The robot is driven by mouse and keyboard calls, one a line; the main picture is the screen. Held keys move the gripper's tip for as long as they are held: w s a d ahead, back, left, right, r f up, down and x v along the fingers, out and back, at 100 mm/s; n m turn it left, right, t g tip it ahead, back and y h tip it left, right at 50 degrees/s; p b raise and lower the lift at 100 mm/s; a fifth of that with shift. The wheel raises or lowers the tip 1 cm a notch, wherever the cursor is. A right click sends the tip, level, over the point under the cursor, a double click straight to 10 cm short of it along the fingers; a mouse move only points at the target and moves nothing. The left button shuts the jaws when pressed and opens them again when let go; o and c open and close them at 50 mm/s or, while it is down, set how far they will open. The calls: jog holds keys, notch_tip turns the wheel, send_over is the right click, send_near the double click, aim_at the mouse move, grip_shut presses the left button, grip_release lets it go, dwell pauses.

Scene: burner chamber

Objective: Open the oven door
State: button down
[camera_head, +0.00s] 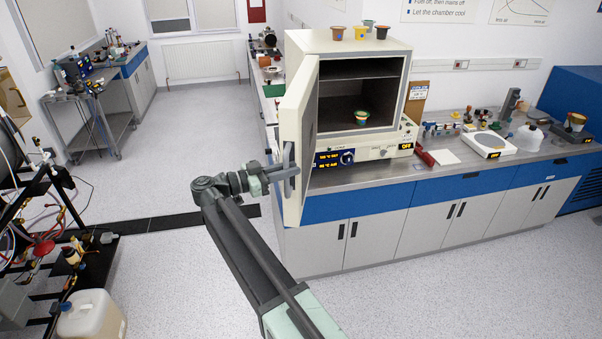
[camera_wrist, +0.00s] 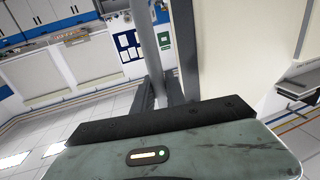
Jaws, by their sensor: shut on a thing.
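The oven (camera_head: 345,48) is a cream box on the bench. Its door (camera_head: 301,125) stands wide open, swung out to the left toward me, with the dark chamber in plain view. The grey upright door handle (camera_head: 290,160) is on the door's outer face. My gripper (camera_head: 284,170) is at this handle and shut on it. The wrist view shows the handle (camera_wrist: 141,35) as a grey bar running down to my gripper (camera_wrist: 163,92), beside the cream door face (camera_wrist: 235,45). The exact finger contact is partly hidden.
A small coloured cup (camera_head: 361,118) is inside the chamber. Several cups (camera_head: 360,33) stand on the oven's top. The bench (camera_head: 460,175) to the right holds a scale (camera_head: 488,145) and other items. A cart (camera_head: 100,125) stands far left; the floor (camera_head: 180,200) left of the door is clear.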

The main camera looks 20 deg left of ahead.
jog(key=shift+s+d+r+g, duration=0.15)
jog(key=shift+d+g, duration=0.15)
jog(key=c, duration=1.4)
grip_release()
jog(key=shift+s+d+r, duration=0.1)
jog(key=shift+s+r, duration=0.05)
jog(key=shift+o, duration=0.2)
jog(key=shift+s+d+r, duration=0.15)
jog(key=shift+s+r, duration=0.1)
jog(key=shift+s, duration=0.1)
jog(key=v, duration=0.7)
jog(key=shift+a+f, duration=0.35)
